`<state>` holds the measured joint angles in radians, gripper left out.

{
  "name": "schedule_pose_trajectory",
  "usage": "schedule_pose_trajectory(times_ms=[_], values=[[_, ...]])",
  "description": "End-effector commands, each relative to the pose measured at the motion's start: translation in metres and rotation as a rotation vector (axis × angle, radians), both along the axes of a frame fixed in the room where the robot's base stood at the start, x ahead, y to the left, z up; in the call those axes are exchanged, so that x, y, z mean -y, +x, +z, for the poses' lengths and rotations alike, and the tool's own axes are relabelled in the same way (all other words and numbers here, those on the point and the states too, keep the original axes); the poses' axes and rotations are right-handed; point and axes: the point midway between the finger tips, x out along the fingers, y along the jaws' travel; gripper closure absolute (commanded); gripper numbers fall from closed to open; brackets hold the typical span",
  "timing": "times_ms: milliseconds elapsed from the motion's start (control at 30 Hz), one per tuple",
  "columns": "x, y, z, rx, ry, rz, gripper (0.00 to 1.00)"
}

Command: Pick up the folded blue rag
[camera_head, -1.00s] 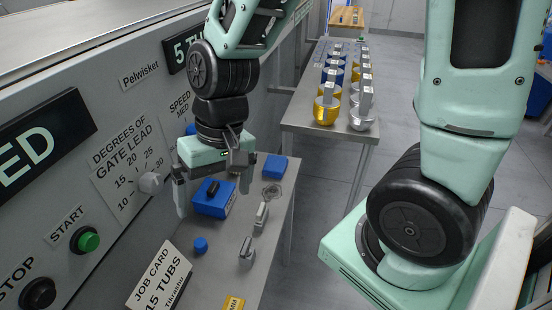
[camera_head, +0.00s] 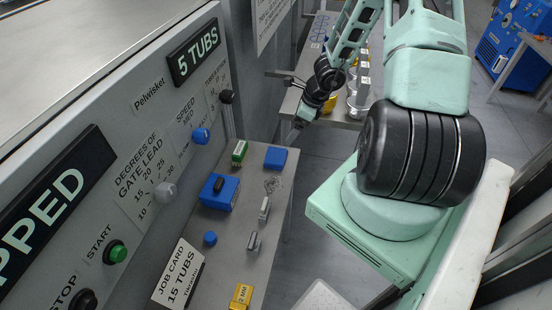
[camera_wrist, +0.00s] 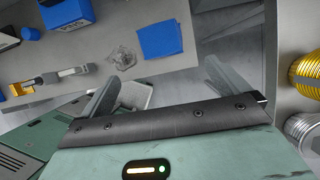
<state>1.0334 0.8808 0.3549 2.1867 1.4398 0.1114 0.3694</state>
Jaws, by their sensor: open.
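The folded blue rag (camera_head: 275,158) lies flat on the grey side table, toward its far end. In the wrist view the rag (camera_wrist: 160,38) is a blue square at the upper middle, ahead of the fingers and apart from them. My gripper (camera_wrist: 163,82) is open and empty, its two fingers spread wide. In the head view my gripper (camera_head: 301,120) hangs past the table's far right corner, right of and beyond the rag. Its fingers are small and hard to make out there.
On the side table (camera_head: 233,255) are a blue box (camera_head: 219,192), a green-and-white block (camera_head: 239,152), a crumpled clear thing (camera_head: 272,184), metal tools and a blue knob (camera_head: 210,239). The control panel borders the left. Another table with yellow and silver cups stands beyond.

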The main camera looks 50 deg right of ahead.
Motion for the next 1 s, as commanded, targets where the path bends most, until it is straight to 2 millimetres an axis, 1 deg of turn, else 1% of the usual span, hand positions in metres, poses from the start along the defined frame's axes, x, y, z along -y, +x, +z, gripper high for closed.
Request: schedule_pose_trajectory(times_ms=[33, 100, 400, 600, 867, 1000], values=[[-0.003, 0.003, -0.016, 0.000, 0.006, -0.001, 0.00], [-0.005, 0.008, -0.030, 0.001, 0.003, 0.001, 0.00], [-0.015, 0.024, -0.073, 0.002, -0.001, 0.008, 0.00], [-0.019, 0.032, -0.093, 0.001, -0.002, 0.006, 0.00], [-0.021, 0.036, -0.103, 0.001, -0.002, 0.008, 0.00], [-0.023, 0.041, -0.123, 0.001, -0.002, 0.008, 0.00]])
